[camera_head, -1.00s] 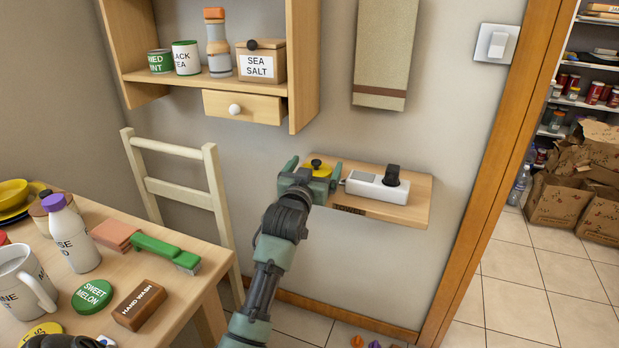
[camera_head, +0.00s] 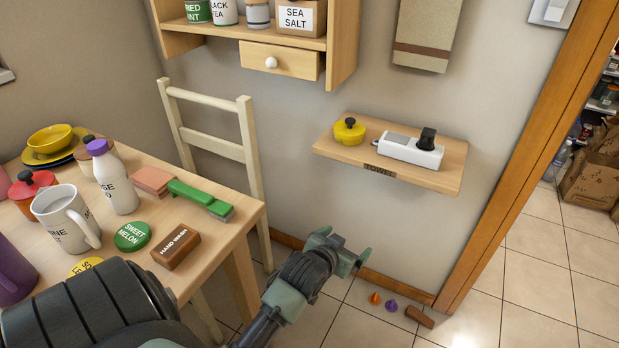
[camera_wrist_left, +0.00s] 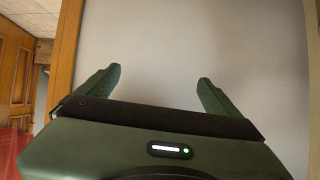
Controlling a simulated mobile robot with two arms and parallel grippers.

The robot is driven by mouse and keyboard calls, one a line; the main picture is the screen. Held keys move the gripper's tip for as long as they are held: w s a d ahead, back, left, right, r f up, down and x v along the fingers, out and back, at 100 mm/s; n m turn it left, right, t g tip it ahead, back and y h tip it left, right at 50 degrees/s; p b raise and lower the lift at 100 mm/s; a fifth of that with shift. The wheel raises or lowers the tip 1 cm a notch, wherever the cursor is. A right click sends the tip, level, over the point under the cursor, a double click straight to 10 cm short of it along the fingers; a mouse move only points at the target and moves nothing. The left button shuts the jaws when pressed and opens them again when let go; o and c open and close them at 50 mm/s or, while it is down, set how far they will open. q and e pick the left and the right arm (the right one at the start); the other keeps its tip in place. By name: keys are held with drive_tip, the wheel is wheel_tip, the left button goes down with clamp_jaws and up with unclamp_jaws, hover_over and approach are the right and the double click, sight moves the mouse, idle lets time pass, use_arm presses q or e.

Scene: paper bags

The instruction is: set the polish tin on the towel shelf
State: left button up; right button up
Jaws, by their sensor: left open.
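A round yellow tin with a black knob (camera_head: 349,131), which looks like the polish tin, sits upright on the left part of the wooden wall shelf (camera_head: 441,179) labelled TOWEL. My left gripper (camera_head: 346,250) is below and in front of the shelf, apart from the tin. In the left wrist view its two fingers (camera_wrist_left: 158,88) are spread with nothing between them, facing a plain pale surface. My right gripper is not in view.
A white box with a black knob (camera_head: 411,150) stands on the shelf right of the tin. A chair (camera_head: 213,146) and a crowded table (camera_head: 222,238) are at left. Small items, including an orange one (camera_head: 375,298), lie on the floor.

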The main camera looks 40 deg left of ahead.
use_arm(q)
drive_tip(key=s+d+f+m+g+h, duration=0.1)
drive_tip(key=s+d+f+g, duration=0.3)
drive_tip(key=s+f, duration=0.8)
drive_tip(key=s+d+f+m+g+h, duration=0.1)
drive_tip(key=s+d+f+g, duration=0.4)
drive_tip(key=s+f, duration=0.8)
drive_tip(key=shift+s+d+f+m, duration=0.25)
drive_tip(key=shift+s+d+m, duration=0.35)
drive_tip(key=shift+d, duration=0.05)
drive_tip(key=shift+p, duration=0.3)
